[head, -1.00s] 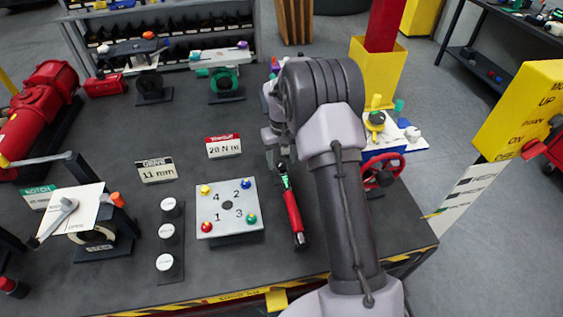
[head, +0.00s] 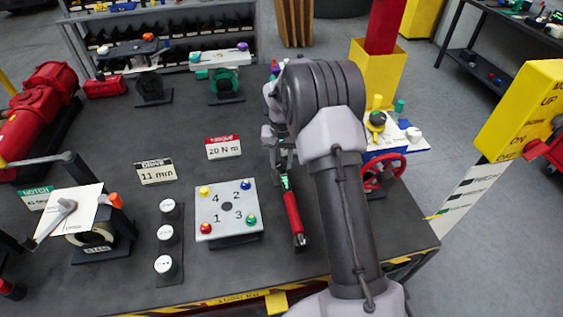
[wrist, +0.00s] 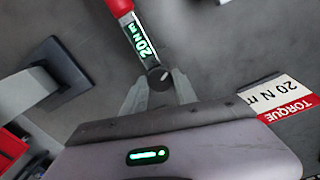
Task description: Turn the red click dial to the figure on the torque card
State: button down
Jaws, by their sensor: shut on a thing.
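The torque wrench with a red handle (head: 293,215) lies on the bench. In the wrist view its red grip (wrist: 119,5) is at the top, with a lit green readout (wrist: 141,40) showing 20 N m. A dark round dial (wrist: 159,75) with a white mark is at the wrench's near end; it looks dark, not red. My gripper (wrist: 160,88) is shut on this dial, a finger on each side. In the head view my gripper (head: 281,160) is over the wrench's far end and hides the dial. The torque card (head: 223,147) reads 20 N m, also in the wrist view (wrist: 285,98).
Left of the wrench is a numbered plate (head: 228,211) with coloured knobs. A drive card (head: 156,172) reads 11 mm. Several white-topped sockets (head: 167,234) stand left of the plate. A red handwheel (head: 382,172) is close to my arm's right.

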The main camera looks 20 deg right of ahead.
aim_at(281, 164)
jog(key=c, duration=1)
grip_release()
jog(key=shift+o, duration=0.2)
notch_tip(281, 164, up, 18)
jog(key=p, duration=0.4)
jog(key=shift+f, duration=0.25)
